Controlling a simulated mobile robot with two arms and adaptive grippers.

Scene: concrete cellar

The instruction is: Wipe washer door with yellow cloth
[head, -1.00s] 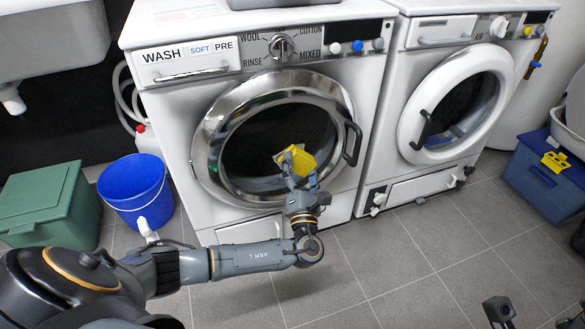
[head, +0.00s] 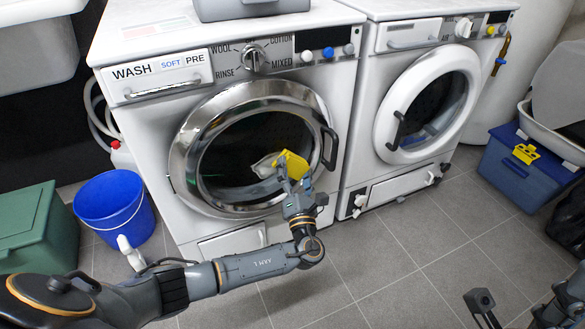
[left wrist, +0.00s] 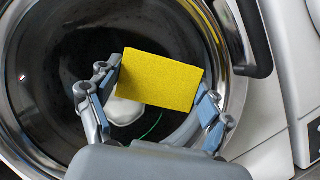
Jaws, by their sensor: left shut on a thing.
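The washer door (head: 181,150) is a round chrome ring with dark glass and a black handle at its right, on the left machine. It looks closed. My left gripper (head: 291,181) is in front of the lower right part of the glass, shut on the yellow cloth (head: 293,165). In the left wrist view the cloth (left wrist: 160,80) looks like a flat yellow block between both fingers. I cannot tell whether it touches the glass. A pale patch (head: 264,166) shows beside the cloth, partly hidden. My right gripper (head: 484,305) is partly in view at the lower right; its jaws are unclear.
A second machine with a white-ringed door (head: 385,105) stands at the right. A blue bucket (head: 113,205) and a green box (head: 35,228) are on the floor at the left. A blue crate (head: 510,175) stands at the far right. The tiled floor in front is mostly clear.

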